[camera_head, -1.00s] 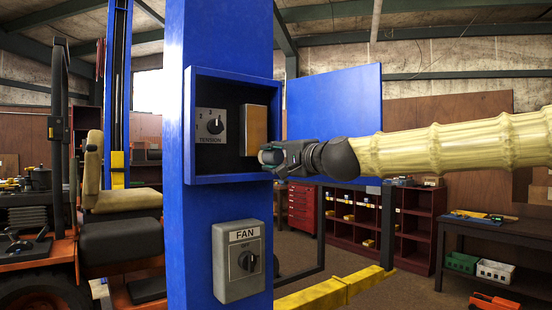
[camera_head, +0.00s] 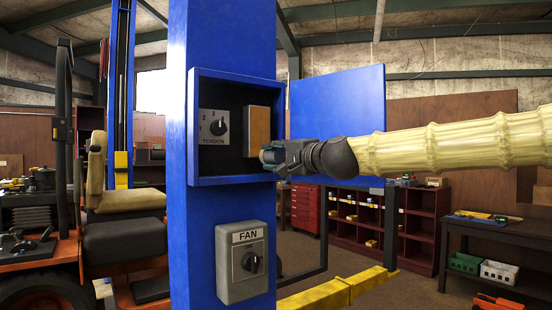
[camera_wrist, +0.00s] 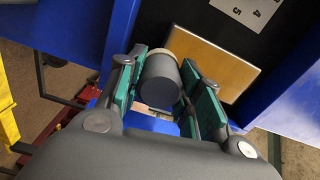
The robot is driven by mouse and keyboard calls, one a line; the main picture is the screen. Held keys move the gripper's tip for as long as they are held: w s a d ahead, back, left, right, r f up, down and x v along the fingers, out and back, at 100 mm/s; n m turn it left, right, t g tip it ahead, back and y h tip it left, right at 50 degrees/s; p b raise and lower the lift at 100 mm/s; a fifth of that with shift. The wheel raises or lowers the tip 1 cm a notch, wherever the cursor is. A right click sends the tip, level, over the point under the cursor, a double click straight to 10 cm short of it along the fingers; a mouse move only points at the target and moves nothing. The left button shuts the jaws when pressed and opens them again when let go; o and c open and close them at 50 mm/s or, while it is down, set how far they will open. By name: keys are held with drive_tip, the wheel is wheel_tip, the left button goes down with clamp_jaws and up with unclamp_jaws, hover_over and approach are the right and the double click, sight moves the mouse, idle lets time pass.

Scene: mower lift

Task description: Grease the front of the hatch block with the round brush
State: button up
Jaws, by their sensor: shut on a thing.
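The hatch block (camera_head: 257,131) is a tan, upright slab inside the open blue box on the blue post; it also shows in the wrist view (camera_wrist: 222,66). My gripper (camera_head: 274,155) is at the box's lower right edge, close to the block. In the wrist view my gripper (camera_wrist: 158,88) is shut on the round brush (camera_wrist: 161,84), a dark grey cylinder with a pale rim at its far end. The brush's far end overlaps the block's edge in that view. I cannot tell whether it touches the block. The bristles are mostly hidden.
A TENSION dial (camera_head: 219,127) sits left of the block in the box. The blue hatch door (camera_head: 340,98) stands open to the right, behind my gripper. A grey FAN switch box (camera_head: 241,262) is below. A yellow beam (camera_head: 345,290) runs low at right.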

drive_tip(key=shift+s+r+p, duration=0.1)
drive_tip(key=shift+r+p, duration=0.9)
drive_tip(key=shift+r, duration=0.75)
drive_tip(key=shift+f, duration=0.15)
drive_tip(key=shift+f+b, duration=1.75)
drive_tip(key=shift+f, duration=0.15)
drive_tip(key=shift+b+v, duration=0.35)
drive_tip(key=shift+v, duration=2.5)
drive_tip(key=shift+d, duration=0.1)
